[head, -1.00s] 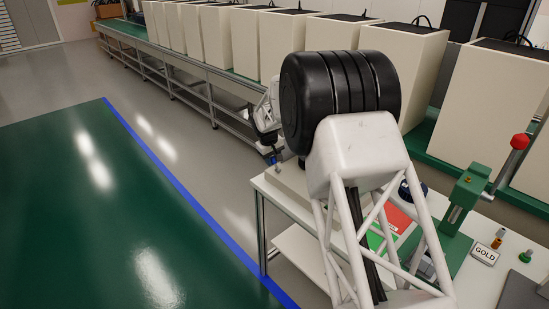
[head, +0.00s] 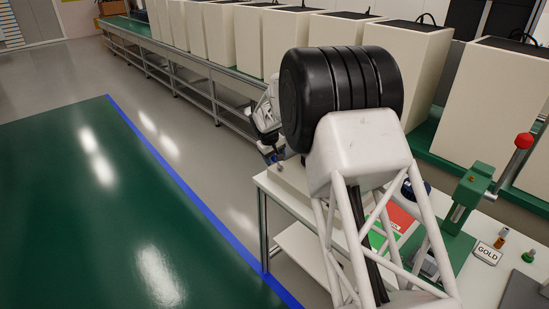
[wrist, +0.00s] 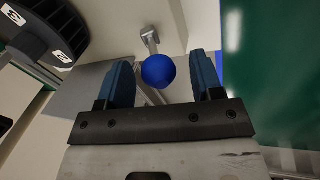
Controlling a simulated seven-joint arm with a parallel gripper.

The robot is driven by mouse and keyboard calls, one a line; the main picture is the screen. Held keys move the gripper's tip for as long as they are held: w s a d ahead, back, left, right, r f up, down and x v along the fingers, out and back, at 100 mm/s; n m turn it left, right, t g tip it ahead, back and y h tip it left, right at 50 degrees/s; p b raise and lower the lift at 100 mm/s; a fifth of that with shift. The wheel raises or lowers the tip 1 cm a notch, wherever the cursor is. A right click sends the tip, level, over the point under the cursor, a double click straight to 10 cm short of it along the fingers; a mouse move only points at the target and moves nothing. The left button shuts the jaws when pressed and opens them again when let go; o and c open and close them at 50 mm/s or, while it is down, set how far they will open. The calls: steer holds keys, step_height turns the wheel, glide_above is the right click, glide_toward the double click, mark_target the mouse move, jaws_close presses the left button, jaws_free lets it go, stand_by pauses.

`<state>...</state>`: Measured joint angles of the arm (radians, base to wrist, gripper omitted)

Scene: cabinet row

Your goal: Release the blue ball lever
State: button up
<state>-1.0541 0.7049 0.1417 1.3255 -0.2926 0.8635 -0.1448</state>
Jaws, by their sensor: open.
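The blue ball (wrist: 158,71) of the lever shows in the wrist view, in the gap between my two blue fingers. A metal rod and bracket (wrist: 149,38) stand just beyond it, against a pale surface. My gripper (wrist: 160,60) is open, with visible space on both sides of the ball. I see no finger touching it, though its depth between the fingers is hard to judge. In the head view the gripper is small and mostly hidden behind my arm, beside the left end of the white table (head: 283,198). I cannot clearly make out the ball there.
A green press (head: 468,195) with a red ball lever (head: 523,141) stands on the table at right, near a GOLD sign (head: 487,253). Cream cabinets (head: 400,62) line the back. Open floor (head: 215,190) and a blue-edged green area (head: 80,210) lie left.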

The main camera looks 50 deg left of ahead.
steer(key=v, duration=0.7)
steer(key=shift+r, duration=0.35)
steer(key=shift+s, duration=0.1)
stand_by(0.4)
